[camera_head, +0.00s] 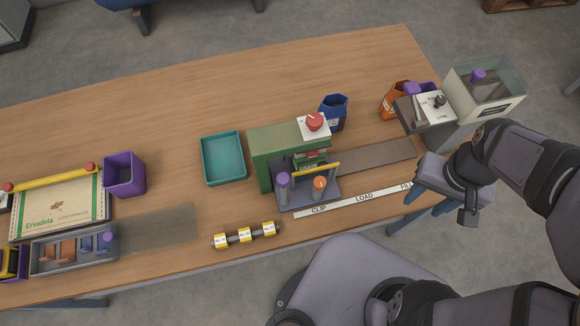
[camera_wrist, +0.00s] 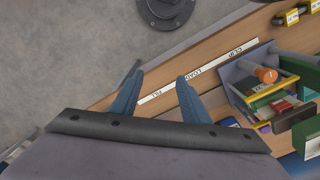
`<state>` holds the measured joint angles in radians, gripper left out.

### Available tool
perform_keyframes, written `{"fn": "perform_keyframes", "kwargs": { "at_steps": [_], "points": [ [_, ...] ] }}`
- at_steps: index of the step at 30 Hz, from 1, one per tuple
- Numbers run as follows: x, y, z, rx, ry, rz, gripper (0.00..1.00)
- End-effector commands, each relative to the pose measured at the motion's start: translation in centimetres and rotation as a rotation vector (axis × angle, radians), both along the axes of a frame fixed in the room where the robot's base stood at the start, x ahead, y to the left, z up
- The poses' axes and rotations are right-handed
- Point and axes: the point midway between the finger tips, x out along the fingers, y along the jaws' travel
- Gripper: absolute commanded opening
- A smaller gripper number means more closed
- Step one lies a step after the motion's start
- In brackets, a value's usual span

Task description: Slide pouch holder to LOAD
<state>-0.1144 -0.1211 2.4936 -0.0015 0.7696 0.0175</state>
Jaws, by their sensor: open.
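The pouch holder is a grey carriage (camera_head: 300,201) with a yellow bar (camera_head: 318,171), an orange knob (camera_head: 320,184) and a purple knob (camera_head: 283,181). It stands in front of the green machine (camera_head: 262,150), beside the word CLIP on the white label strip (camera_head: 340,204). LOAD is at the strip's middle and FILL at its right end. The holder also shows at the right of the wrist view (camera_wrist: 236,76), with its orange knob (camera_wrist: 267,75). My gripper (camera_head: 428,212) is open and empty near the FILL end, right of the holder; its blue fingers show in the wrist view (camera_wrist: 158,80).
A bare grey track (camera_head: 375,155) runs right from the holder to the filler with a clear hopper (camera_head: 485,88). A blue bin (camera_head: 334,112) and an orange bin (camera_head: 390,102) stand behind it. Yellow-and-black rollers (camera_head: 245,236) lie left of the label strip.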

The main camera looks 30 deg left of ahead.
Motion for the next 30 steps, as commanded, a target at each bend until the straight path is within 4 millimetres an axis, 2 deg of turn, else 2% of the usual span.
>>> {"fn": "perform_keyframes", "kwargs": {
  "at_steps": [5, 9, 14, 18, 21, 24, 30],
  "points": [
    [1.4, 6.0, 1.3, 0.001, -0.004, 0.183, 0.42],
    [1.2, 11.8, 2.8, 0.002, -0.005, 0.344, 0.42],
    [-1.1, 18.4, 4.7, 0.002, -0.003, 0.525, 0.42],
    [-4.2, 23.2, 6.3, 0.002, -0.003, 0.667, 0.42],
    [-6.5, 25.6, 7.2, 0.001, -0.001, 0.749, 0.42],
    [-8.3, 27.2, 7.9, 0.001, -0.001, 0.807, 0.42],
    [-10.2, 28.6, 8.7, 0.000, 0.000, 0.859, 0.42]
  ]
}}
